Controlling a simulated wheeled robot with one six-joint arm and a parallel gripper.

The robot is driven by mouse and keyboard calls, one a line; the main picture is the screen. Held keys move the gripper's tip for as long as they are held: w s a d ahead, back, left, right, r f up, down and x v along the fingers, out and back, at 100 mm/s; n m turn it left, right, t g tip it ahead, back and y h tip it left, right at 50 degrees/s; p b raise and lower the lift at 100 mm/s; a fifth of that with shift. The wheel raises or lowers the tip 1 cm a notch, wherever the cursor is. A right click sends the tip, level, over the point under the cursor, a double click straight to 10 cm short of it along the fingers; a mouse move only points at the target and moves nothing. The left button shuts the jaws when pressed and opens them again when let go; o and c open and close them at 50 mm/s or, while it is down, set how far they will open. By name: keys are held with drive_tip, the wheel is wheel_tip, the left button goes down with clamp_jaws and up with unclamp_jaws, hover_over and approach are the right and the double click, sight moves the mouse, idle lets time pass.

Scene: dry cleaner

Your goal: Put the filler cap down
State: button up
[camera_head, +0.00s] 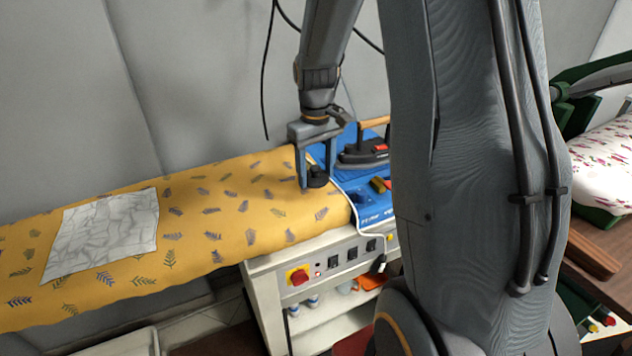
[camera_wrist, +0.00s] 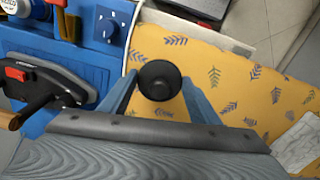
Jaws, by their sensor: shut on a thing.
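My gripper (camera_head: 316,183) is above the right end of the yellow, leaf-patterned ironing board (camera_head: 225,215). It is shut on the black, round filler cap (camera_head: 318,172), which sits between the two blue-grey fingers. In the wrist view the filler cap (camera_wrist: 159,80) shows from above as a dark knob with a round top, with the yellow cloth around it. I cannot tell whether the cap touches the cloth or hangs just above it.
A black iron with a wooden handle (camera_head: 364,152) rests on the blue panel (camera_head: 374,205) right of the cap. A white-grey cloth (camera_head: 103,233) lies on the board's left. The board between is clear. A control box with a red switch (camera_head: 299,277) stands below.

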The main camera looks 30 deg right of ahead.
sight(316, 177)
drive_tip(key=shift+f+p, duration=0.45)
drive_tip(key=shift+f, duration=1.6)
drive_tip(key=o, duration=1)
drive_tip(key=shift+f, duration=0.1)
drive_tip(key=shift+o, duration=0.2)
wheel_tip(316, 177, up, 11)
drive_tip(key=b, duration=0.3)
drive_tip(key=shift+s+a+r, duration=0.1)
drive_tip(key=shift+r, duration=0.4)
drive_tip(key=s+a+f, duration=0.2)
drive_tip(key=s+a, duration=0.1)
drive_tip(key=s, duration=0.2)
drive_tip(key=s+a+f+m, duration=0.1)
drive_tip(key=s+a+f, duration=0.2)
drive_tip(key=s+a, duration=0.1)
drive_tip(key=s+a+f+t, duration=0.1)
drive_tip(key=s+a+f, duration=0.2)
drive_tip(key=s, duration=0.3)
drive_tip(key=shift+s+a+m, duration=0.3)
drive_tip(key=shift+s+m, duration=0.05)
drive_tip(key=shift+m, duration=0.05)
